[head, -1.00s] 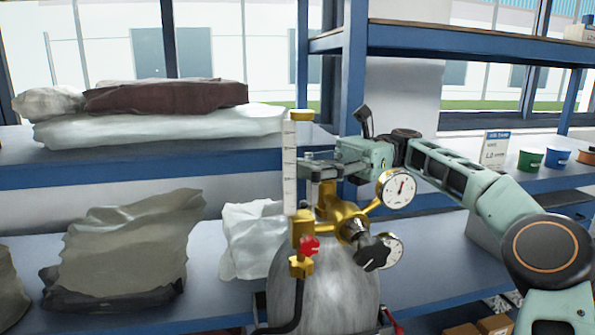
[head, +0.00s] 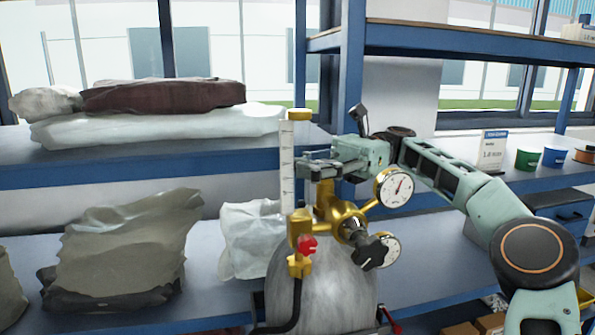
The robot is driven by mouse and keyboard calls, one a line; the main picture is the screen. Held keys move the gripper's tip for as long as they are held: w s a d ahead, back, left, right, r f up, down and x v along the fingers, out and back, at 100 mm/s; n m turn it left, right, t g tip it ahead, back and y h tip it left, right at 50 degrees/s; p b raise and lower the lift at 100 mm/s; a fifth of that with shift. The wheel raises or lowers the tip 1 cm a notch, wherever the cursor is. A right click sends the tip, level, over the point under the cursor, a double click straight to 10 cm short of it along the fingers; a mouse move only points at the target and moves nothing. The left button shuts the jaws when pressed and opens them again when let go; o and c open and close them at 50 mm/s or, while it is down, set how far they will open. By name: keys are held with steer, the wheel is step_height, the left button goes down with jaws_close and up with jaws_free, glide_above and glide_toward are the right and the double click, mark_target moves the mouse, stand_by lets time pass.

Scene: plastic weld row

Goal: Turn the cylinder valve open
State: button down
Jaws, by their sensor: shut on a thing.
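A grey gas cylinder (head: 335,285) stands upright in front of the shelves. Its brass valve body and regulator (head: 338,212) carry two round gauges, the upper one (head: 393,187) and a lower one partly behind a black knob (head: 368,250). A clear flow tube (head: 287,170) and a small red knob (head: 307,245) are on the left of the brass. My gripper (head: 318,170) comes in from the right, above the brass body, and is shut on the top of the cylinder valve. The gripped part is mostly hidden by the fingers.
A blue shelf post (head: 350,85) rises close behind my gripper. Wrapped bundles (head: 165,98) and a grey-brown sack (head: 120,250) lie on the shelves at left. A sign (head: 493,150) and small pots (head: 554,157) stand at right. A black hose (head: 293,310) runs low at the cylinder's left.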

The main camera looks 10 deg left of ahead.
steer(key=shift+w+r, duration=0.1)
steer(key=shift+r, duration=0.1)
stand_by(0.6)
steer(key=c, duration=2.1)
jaws_free()
steer(key=shift+w+d, duration=0.1)
steer(key=shift+o, duration=1.3)
steer(key=shift+w+d+f, duration=0.1)
steer(key=shift+w, duration=0.1)
steer(key=shift+o, duration=1.5)
steer(key=shift+s+f, duration=0.1)
steer(key=shift+s, duration=0.1)
